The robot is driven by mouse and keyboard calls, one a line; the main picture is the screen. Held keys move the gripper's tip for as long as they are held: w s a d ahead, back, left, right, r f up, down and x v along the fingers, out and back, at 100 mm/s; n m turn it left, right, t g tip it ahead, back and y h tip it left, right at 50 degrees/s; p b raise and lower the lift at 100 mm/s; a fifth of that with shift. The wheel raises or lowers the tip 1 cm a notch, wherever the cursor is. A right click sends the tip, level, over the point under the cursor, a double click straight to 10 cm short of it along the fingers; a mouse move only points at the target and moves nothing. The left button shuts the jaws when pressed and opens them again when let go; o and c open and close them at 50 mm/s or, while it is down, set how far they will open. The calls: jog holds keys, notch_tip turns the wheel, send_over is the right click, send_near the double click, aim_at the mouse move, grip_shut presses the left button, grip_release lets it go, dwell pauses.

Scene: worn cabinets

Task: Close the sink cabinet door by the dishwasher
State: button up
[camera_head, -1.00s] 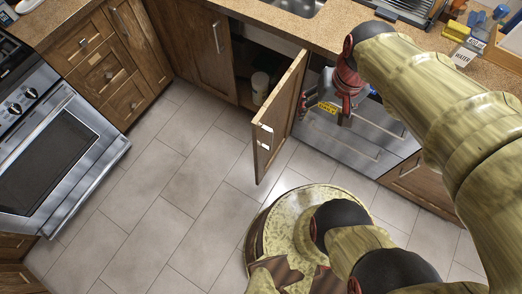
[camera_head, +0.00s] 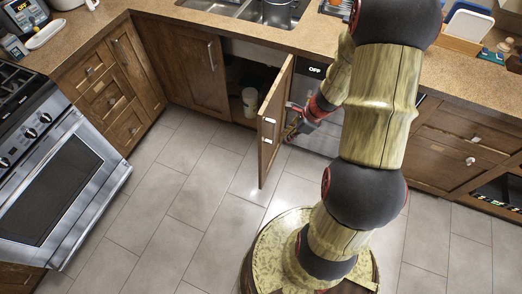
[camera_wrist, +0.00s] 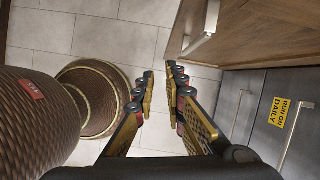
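The sink cabinet door (camera_head: 276,122) is wooden and stands wide open, jutting out from the cabinet beside the dishwasher (camera_head: 318,138). In the wrist view its outer face (camera_wrist: 255,30) fills the top right, with a pale bar handle (camera_wrist: 203,38) near its edge. My gripper (camera_head: 291,131) is on the dishwasher side of the door, close to its outer face. Part of it is hidden behind the door in the head view, so I cannot tell whether it touches. In the wrist view my gripper (camera_wrist: 160,73) is open, with nothing between the fingers.
The open cabinet holds a white container (camera_head: 250,102). The dishwasher front (camera_wrist: 245,110) with its bar handles is close on the right in the wrist view. An oven (camera_head: 62,170) stands at left. The tiled floor (camera_head: 195,190) before the door is clear.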

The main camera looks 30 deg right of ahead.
jog(key=shift+w+d+m, duration=0.3)
jog(key=shift+w+m, duration=0.05)
jog(key=shift+m, duration=0.35)
jog(key=shift+c, duration=0.7)
jog(key=shift+w+d+m, duration=0.15)
jog(key=shift+d+m, duration=0.2)
jog(key=shift+m, duration=0.15)
grip_shut()
jog(key=b, duration=0.6)
send_near(273, 141)
jog(key=a+f, duration=0.4)
jog(key=f, duration=0.1)
jog(key=shift+w+a, duration=0.6)
jog(key=shift+w, duration=0.05)
